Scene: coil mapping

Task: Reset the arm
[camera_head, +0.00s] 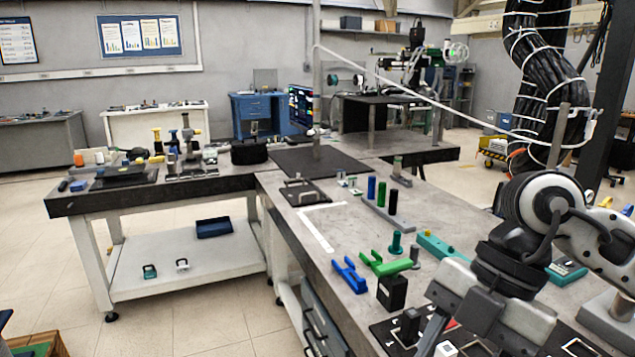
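An arm, seemingly my right, comes in from the right over the workbench (345,228), with a round white joint and a black wrist. My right gripper (432,335) is low over the bench's near right part. Its fingertips are small and partly merge with dark parts behind them, so I cannot tell if it is open or holding something. My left gripper is not in view. A blue cylinder (371,188), a green cylinder (381,193) and a black cylinder (393,201) stand upright in a row on a grey strip.
A blue bracket (349,274), a green bracket (386,264) and a black block (392,292) lie left of the gripper. A teal peg (396,243) and a teal box (436,245) are behind. Bare bench shows around the white corner mark (319,234).

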